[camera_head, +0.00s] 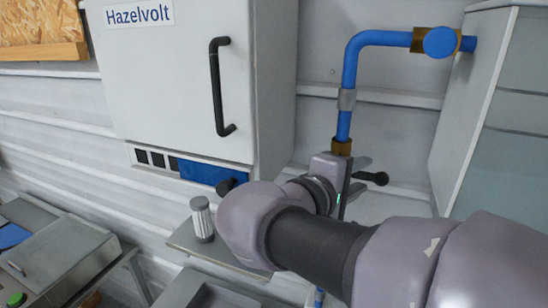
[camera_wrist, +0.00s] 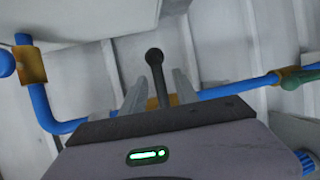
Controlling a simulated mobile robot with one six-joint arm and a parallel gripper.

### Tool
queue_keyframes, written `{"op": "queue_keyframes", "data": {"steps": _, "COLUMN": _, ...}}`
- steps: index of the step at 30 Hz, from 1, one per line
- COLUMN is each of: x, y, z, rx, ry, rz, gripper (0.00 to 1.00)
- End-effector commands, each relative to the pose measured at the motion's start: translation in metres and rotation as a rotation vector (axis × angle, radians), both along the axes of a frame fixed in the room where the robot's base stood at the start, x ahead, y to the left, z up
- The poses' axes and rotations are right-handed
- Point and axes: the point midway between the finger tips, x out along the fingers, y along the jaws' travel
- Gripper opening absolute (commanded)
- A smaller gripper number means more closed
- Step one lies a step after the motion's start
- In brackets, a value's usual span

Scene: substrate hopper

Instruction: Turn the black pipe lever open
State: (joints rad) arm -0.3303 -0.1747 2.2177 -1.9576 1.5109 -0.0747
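The black pipe lever (camera_head: 376,179) shows in the head view as a short dark handle with a round knob, sticking out past my gripper. In the wrist view the lever (camera_wrist: 156,75) stands nearly upright in the picture, its knob at the top. My gripper (camera_wrist: 159,84) is open, with one grey finger on each side of the lever and visible gaps between. In the head view my gripper (camera_head: 360,175) is partly hidden by my own arm. The blue pipe (camera_head: 352,65) runs down to brass fittings above my gripper. The lever's base is hidden.
A white Hazelvolt cabinet (camera_head: 170,90) with a black handle (camera_head: 217,85) stands left of the pipe. A pale cabinet (camera_head: 505,110) stands at the right. A green handle (camera_wrist: 299,79) sits along the pipe.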

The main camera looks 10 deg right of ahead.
Motion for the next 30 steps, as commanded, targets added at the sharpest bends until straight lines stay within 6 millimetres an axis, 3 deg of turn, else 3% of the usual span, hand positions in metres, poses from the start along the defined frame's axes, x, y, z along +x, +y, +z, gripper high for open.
{"op": "queue_keyframes", "data": {"steps": 11, "x": 0.006, "y": -0.0089, "z": -0.002, "rx": 0.001, "ry": 0.0, "rz": 0.001, "gripper": 0.36}}
{"op": "queue_keyframes", "data": {"steps": 17, "x": 0.0058, "y": -0.0087, "z": -0.0019, "rx": 0.001, "ry": 0.0, "rz": 0.001, "gripper": 0.01}}
{"op": "queue_keyframes", "data": {"steps": 30, "x": 0.0056, "y": -0.0087, "z": -0.0019, "rx": 0.001, "ry": 0.0, "rz": 0.001, "gripper": 0.0}}
